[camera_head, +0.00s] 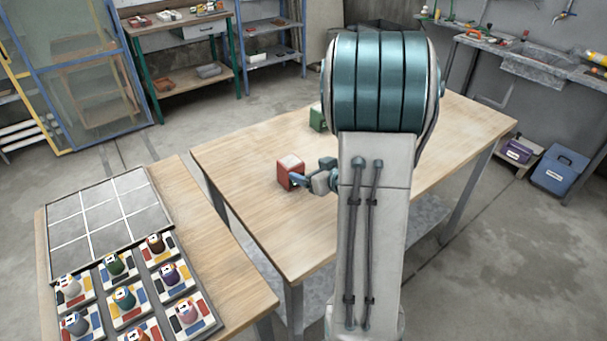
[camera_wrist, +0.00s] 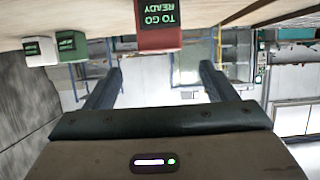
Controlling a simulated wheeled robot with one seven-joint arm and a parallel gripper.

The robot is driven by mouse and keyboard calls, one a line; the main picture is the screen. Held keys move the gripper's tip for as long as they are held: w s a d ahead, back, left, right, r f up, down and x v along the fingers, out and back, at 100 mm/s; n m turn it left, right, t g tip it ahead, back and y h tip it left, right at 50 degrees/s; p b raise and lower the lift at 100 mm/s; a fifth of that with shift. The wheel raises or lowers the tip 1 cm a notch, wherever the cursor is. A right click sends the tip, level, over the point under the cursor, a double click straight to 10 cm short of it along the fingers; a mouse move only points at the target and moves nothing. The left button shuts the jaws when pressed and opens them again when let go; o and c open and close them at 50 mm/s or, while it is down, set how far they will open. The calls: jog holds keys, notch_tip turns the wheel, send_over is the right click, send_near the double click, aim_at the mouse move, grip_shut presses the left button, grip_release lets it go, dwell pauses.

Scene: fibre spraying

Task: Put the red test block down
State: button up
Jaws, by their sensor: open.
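The red test block (camera_head: 290,173) stands upright on the wooden table (camera_head: 240,160), near the middle of its left part. In the wrist view, which is upside down, the red block (camera_wrist: 158,38) shows at the top with the label "TO GO READY". My gripper (camera_head: 308,178) is right beside the block, to its right in the head view. In the wrist view my gripper (camera_wrist: 160,72) has its two fingers spread wide, with clear gaps between them and the block. Nothing is held. My arm hides part of the table.
A green block (camera_head: 317,118) stands farther back on the table; it also shows in the wrist view (camera_wrist: 71,46) beside a white block (camera_wrist: 39,50). A side table at left holds a grey gridded tray (camera_head: 110,207) and several coloured bottles. Table space left of the red block is clear.

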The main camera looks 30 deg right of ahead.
jog(key=s+a+r+m+g+h, duration=0.3)
jog(key=s+r+g+h, duration=0.1)
jog(key=s+r+h, duration=0.15)
jog(key=s+a+r+g+y, duration=0.2)
jog(key=s+a+g, duration=0.4)
jog(key=s+a, duration=0.7)
jog(key=s+y, duration=0.1)
jog(key=s, duration=0.2)
jog(key=shift+s+n, duration=0.4)
